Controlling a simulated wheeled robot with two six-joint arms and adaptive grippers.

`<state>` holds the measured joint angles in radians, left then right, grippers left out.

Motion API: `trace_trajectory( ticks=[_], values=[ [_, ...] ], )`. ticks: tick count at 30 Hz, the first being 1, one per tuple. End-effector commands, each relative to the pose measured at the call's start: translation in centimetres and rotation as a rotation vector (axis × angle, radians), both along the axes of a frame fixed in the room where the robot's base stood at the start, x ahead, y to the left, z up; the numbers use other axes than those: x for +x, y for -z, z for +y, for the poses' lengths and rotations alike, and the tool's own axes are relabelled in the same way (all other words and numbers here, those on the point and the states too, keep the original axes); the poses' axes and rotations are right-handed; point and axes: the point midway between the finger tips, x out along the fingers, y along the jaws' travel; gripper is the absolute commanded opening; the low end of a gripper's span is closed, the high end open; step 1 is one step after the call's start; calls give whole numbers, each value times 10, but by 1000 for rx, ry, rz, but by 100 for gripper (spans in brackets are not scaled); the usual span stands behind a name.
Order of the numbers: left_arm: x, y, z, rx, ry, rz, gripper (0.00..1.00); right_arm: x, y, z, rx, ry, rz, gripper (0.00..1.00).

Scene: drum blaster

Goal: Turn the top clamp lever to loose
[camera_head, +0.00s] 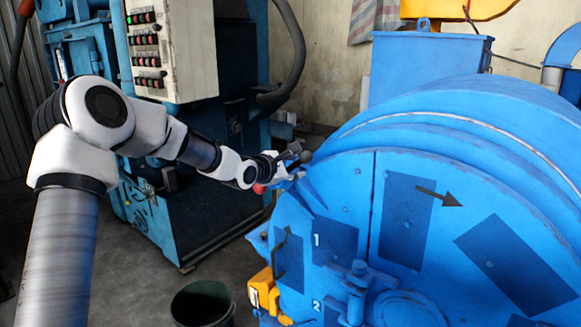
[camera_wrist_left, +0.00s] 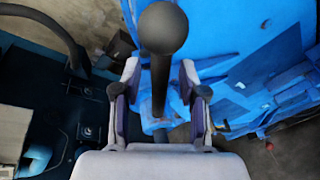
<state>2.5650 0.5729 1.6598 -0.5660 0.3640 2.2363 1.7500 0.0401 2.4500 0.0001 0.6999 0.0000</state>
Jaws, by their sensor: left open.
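The top clamp lever, a dark rod with a round black knob (camera_head: 305,156), sits at the upper left rim of the blue drum (camera_head: 450,120). In the left wrist view the knob (camera_wrist_left: 163,27) is large and its shaft runs down between the two fingers. My left gripper (camera_head: 284,168) is at the lever, and in the left wrist view its fingers (camera_wrist_left: 160,95) stand apart on either side of the shaft. The gripper is open; a gap shows beside the shaft. The lever's base is partly hidden by the gripper. My right gripper is not in view.
A red ball (camera_head: 259,188) shows just below the left gripper. A blue cabinet with a button panel (camera_head: 170,50) stands behind my left arm. Some floor is clear between.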

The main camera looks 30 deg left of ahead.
Motion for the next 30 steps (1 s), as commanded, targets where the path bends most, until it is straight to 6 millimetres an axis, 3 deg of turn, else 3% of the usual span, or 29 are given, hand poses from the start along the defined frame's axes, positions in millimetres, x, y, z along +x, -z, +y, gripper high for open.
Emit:
trace_trajectory(
  ticks=[12,30],
  values=[
    [-64,-20,4,-6,-2,-3,42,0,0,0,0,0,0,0],
    [-69,-19,4,-1,0,1,42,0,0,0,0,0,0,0]
  ],
)
